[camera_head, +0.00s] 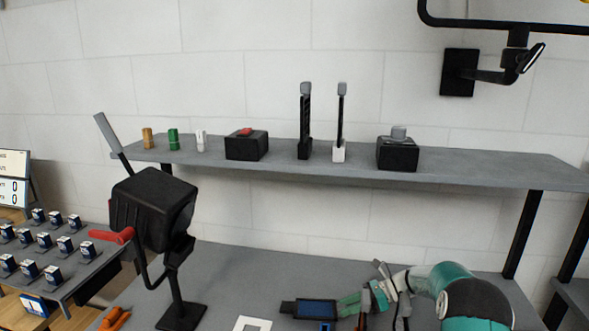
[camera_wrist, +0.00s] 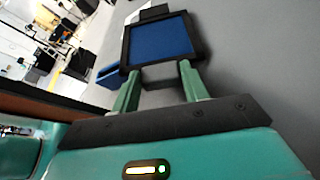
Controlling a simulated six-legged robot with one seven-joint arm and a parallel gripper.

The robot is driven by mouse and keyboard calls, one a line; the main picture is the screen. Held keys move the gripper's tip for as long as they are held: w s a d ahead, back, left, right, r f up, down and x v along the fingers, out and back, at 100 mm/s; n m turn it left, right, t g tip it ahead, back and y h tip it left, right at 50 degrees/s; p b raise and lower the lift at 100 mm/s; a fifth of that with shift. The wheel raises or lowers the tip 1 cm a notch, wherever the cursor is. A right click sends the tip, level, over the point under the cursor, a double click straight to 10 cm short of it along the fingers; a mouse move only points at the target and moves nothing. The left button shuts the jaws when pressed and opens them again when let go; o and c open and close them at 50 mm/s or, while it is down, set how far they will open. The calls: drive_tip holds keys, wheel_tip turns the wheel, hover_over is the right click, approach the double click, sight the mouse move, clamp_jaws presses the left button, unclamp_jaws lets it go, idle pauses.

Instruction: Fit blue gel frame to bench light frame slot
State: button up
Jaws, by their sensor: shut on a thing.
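The blue gel frame (camera_wrist: 162,39) is a blue sheet in a black square border with a black tab at its far end. My gripper (camera_wrist: 158,70) is shut on its near edge, with a green finger at each side. In the head view the frame (camera_head: 316,309) is seen nearly edge-on, with its tab to the left, just above the bench, and my gripper (camera_head: 350,304) is at its right. The bench light (camera_head: 154,207) is a black lamp on a stand to the left, apart from the frame. Its slot cannot be made out.
A white square piece (camera_head: 252,325) lies on the bench between light and gripper. A blue holder (camera_wrist: 108,76) is below the held frame. A red handle (camera_head: 111,236) sticks out left of the light. A shelf (camera_head: 480,172) with small items spans the back.

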drive_tip(key=shift+r, duration=2.85)
